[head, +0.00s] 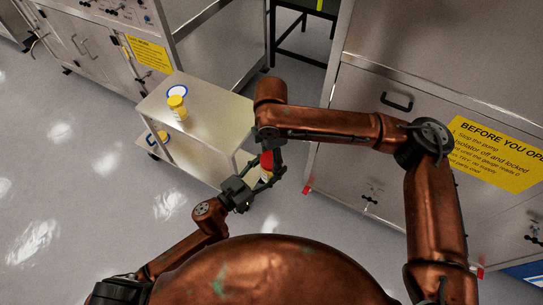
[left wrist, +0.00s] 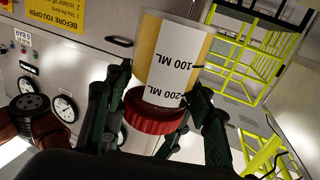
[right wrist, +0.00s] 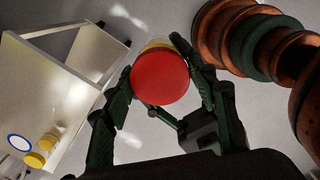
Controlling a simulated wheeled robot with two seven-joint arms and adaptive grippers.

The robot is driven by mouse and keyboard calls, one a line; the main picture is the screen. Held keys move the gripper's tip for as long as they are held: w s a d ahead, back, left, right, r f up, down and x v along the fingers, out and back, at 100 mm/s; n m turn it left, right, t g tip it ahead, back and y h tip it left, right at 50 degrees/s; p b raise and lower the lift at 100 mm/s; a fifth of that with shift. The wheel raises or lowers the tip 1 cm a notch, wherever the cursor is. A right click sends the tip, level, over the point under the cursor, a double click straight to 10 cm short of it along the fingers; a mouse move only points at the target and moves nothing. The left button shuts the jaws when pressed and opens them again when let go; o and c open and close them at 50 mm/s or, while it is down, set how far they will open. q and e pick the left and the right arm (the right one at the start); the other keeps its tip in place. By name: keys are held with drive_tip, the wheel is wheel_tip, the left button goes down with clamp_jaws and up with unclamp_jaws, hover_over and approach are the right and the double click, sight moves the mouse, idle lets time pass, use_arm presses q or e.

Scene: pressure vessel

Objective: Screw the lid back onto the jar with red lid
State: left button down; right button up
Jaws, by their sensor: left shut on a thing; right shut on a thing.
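The red lid (head: 266,160) is against the end of the jar (left wrist: 170,62), which has yellow contents and a white label marked 100 ML and 200 ML. My left gripper (head: 262,180) is shut on the jar, its fingers on both sides of it in the left wrist view. My right gripper (right wrist: 165,75) comes from above and is shut on the red lid, which fills the space between its fingers as a round disc in the right wrist view (right wrist: 160,78). A yellowish sliver of the jar shows behind the lid there. Whether the threads are engaged cannot be seen.
A metal cart (head: 215,115) stands left of my grippers, with a yellow-lidded jar (head: 177,108) on top near a blue-ringed white disc (head: 177,91). More yellow and blue-ringed items (head: 162,135) sit on its lower shelf. A steel cabinet (head: 360,180) stands at right. Open floor lies left.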

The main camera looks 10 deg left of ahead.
drive_tip(key=m, duration=0.7)
drive_tip(key=shift+m, duration=0.3)
drive_tip(key=o, duration=1.4)
drive_tip(key=shift+c, duration=0.2)
wheel_tip(320, 180, up, 12)
